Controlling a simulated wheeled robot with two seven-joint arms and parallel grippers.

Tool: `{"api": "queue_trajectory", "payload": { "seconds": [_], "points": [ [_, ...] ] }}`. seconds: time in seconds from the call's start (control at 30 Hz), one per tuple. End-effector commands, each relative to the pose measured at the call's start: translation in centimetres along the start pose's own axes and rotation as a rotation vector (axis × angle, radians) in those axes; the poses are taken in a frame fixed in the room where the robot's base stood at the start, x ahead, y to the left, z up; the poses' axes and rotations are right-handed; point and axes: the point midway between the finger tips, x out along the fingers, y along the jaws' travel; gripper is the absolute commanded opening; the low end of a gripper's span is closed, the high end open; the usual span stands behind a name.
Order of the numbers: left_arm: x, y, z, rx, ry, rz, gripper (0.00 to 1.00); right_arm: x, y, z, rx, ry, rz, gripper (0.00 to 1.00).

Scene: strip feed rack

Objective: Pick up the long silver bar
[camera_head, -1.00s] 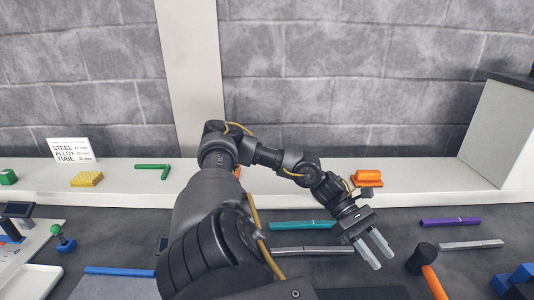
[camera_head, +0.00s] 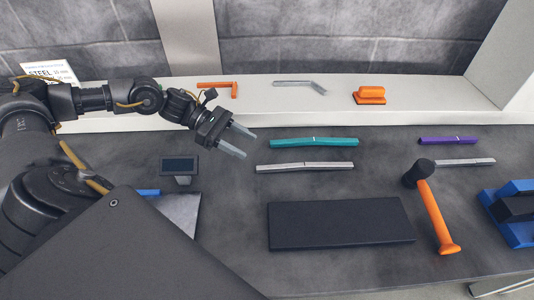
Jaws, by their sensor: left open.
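A long silver bar (camera_head: 305,167) lies flat on the dark bench, just below a teal bar (camera_head: 314,142) and roughly parallel to it. A shorter silver bar (camera_head: 464,162) lies at the right, below a purple bar (camera_head: 448,141). My left gripper (camera_head: 243,143) is open and empty. Its fingers point right and down, up and left of the long silver bar's left end, apart from it in the picture. My right gripper is not in view.
A black pad (camera_head: 340,223) lies in front of the long bar. A hammer with an orange handle (camera_head: 434,212) and a blue fixture (camera_head: 513,213) are at the right. A small screen (camera_head: 180,166) stands left. An orange block (camera_head: 369,95) sits on the pale ledge.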

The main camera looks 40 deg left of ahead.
Motion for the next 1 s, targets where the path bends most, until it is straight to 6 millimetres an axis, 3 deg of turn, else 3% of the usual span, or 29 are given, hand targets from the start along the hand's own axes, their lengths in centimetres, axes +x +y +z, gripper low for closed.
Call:
{"api": "queue_trajectory", "payload": {
  "seconds": [0.4, 0.67, 0.83, 1.0],
  "points": [
    [5.0, -0.1, 0.0, -0.002, -0.001, 0.003, 0.51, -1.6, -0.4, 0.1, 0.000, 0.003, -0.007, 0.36],
    [5.9, -0.1, 0.1, -0.002, -0.002, 0.002, 0.51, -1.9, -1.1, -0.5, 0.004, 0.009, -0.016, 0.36],
    [8.3, -0.2, 0.1, -0.003, -0.002, 0.001, 0.51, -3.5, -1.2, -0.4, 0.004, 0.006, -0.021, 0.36],
    [10.2, -0.1, -0.3, -0.002, -0.001, 0.002, 0.51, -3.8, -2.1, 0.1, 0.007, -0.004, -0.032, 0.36]
  ]
}}
